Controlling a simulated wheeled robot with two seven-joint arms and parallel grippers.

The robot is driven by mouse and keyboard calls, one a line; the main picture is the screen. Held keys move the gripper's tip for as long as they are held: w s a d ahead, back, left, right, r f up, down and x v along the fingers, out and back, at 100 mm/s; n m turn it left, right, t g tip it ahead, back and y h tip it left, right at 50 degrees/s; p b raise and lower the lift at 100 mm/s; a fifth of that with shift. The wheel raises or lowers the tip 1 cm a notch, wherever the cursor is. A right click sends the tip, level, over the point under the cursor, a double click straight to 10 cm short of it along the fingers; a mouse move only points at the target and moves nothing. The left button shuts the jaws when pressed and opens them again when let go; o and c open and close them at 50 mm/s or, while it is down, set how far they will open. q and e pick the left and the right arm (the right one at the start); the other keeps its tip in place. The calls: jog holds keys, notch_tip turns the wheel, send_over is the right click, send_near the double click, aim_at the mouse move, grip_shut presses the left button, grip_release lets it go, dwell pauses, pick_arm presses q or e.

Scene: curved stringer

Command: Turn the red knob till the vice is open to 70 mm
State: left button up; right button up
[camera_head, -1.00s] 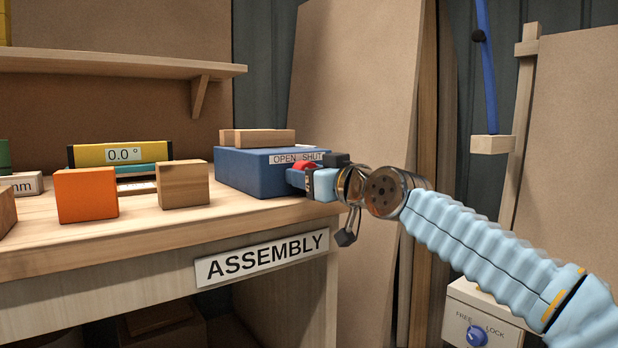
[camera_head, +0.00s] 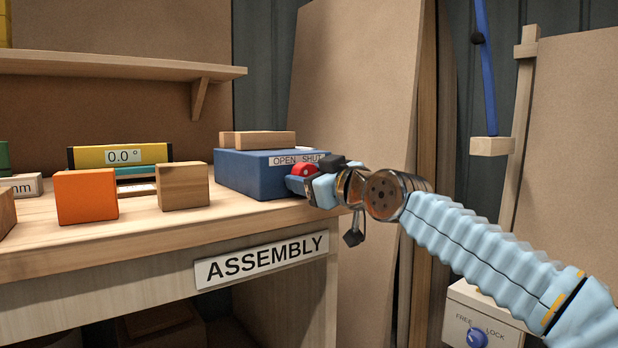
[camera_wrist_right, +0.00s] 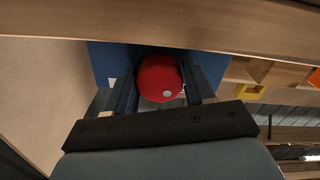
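The vice is a blue box (camera_head: 250,172) at the right end of the bench top, with a label (camera_head: 297,160) reading OPEN and SHUT. Pale wooden pieces (camera_head: 257,139) lie on its top. The red knob (camera_head: 303,170) is on the box's right side, partly covered by my right gripper (camera_head: 303,184). In the right wrist view the round knob (camera_wrist_right: 160,76) with a white dot sits between the two dark fingers (camera_wrist_right: 160,88), which appear to touch both its sides. The vice's opening cannot be read. My left gripper is not in view.
An orange block (camera_head: 87,195) and a wooden block (camera_head: 183,186) stand left of the vice. Behind them is a yellow level (camera_head: 120,156) reading 0.0°. A partly hidden plate (camera_head: 24,185) shows "mm". A shelf (camera_head: 110,66) hangs above; boards (camera_head: 355,90) lean behind my right arm.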

jog(key=shift+o, duration=0.5)
jog(key=shift+f, duration=0.1)
jog(key=shift+s+d, duration=0.1)
jog(key=b+v, duration=0.2)
jog(key=v, duration=1.1)
jog(key=shift+s, duration=0.2)
jog(key=shift+d, duration=0.15)
